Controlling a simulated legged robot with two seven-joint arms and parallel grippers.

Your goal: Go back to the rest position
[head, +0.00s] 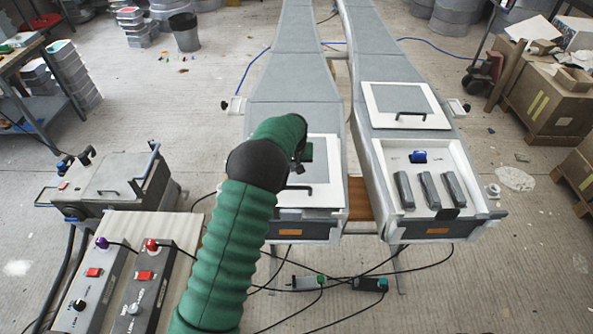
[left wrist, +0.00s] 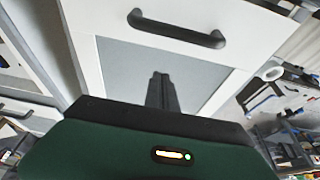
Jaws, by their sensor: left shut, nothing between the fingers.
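My left arm (head: 230,240), in a green sleeve, reaches up from the bottom of the head view over the left mould (head: 285,85). In the left wrist view my left gripper (left wrist: 160,76) has its dark fingers together with nothing between them. Beyond the fingers is a white-framed lid with a grey panel (left wrist: 120,62) and a black handle (left wrist: 178,32). The fingers appear apart from the handle. In the head view the arm hides part of the left mould's lid (head: 325,160). My right gripper is in neither view.
The right mould (head: 375,175) has a white lid (head: 405,105) and an open bay with several grey bars (head: 427,190). A control board (head: 150,228) with knobs stands at the lower left, beside a grey machine (head: 115,178). Cables cross the floor in front. Cardboard boxes (head: 540,100) stand at right.

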